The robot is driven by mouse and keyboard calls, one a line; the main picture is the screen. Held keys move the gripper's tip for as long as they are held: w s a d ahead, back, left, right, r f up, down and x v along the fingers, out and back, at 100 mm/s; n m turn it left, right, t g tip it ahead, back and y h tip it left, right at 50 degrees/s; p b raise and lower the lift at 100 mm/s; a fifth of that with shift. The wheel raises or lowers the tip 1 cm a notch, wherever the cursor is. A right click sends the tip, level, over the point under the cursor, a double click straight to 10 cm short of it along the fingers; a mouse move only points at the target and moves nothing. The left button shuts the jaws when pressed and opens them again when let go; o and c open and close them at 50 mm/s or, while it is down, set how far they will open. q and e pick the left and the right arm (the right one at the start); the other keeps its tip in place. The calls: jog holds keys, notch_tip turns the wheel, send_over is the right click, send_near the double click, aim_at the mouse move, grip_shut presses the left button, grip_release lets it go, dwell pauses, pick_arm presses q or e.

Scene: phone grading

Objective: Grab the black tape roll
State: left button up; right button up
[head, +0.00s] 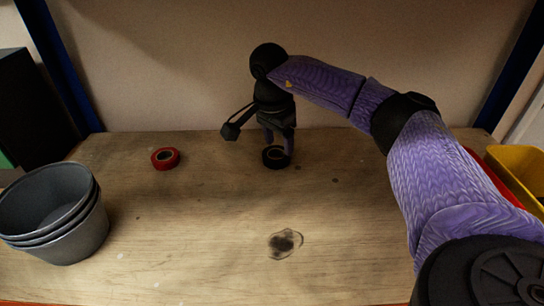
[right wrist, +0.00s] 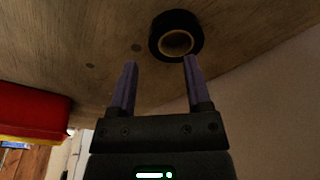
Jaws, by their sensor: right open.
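The black tape roll (head: 275,160) lies flat on the wooden table near its back edge. In the right wrist view the black tape roll (right wrist: 158,42) sits just beyond the fingertips, a little right of the middle between them. My right gripper (head: 277,143) points down above the roll, close over it in the head view. In the right wrist view my right gripper (right wrist: 160,64) has its two purple fingers spread with nothing between them. Whether a finger touches the roll cannot be told. My left gripper is not in view.
A red tape roll (head: 165,158) lies to the left on the table (head: 190,220). Stacked grey buckets (head: 60,225) stand at the front left. A yellow bin (head: 518,172) and a red bin stand at the right.

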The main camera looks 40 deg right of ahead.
aim_at(284, 158)
jog(key=f, duration=0.2)
jog(key=d+f+b, duration=0.1)
jog(key=shift+s+f, duration=0.25)
jog(key=shift+f, duration=0.15)
jog(key=shift+d+f, duration=0.1)
jog(key=shift+f, duration=0.3)
jog(key=c, duration=0.8)
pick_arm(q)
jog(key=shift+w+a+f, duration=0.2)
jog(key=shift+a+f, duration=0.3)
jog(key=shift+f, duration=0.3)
pick_arm(e)
grip_shut()
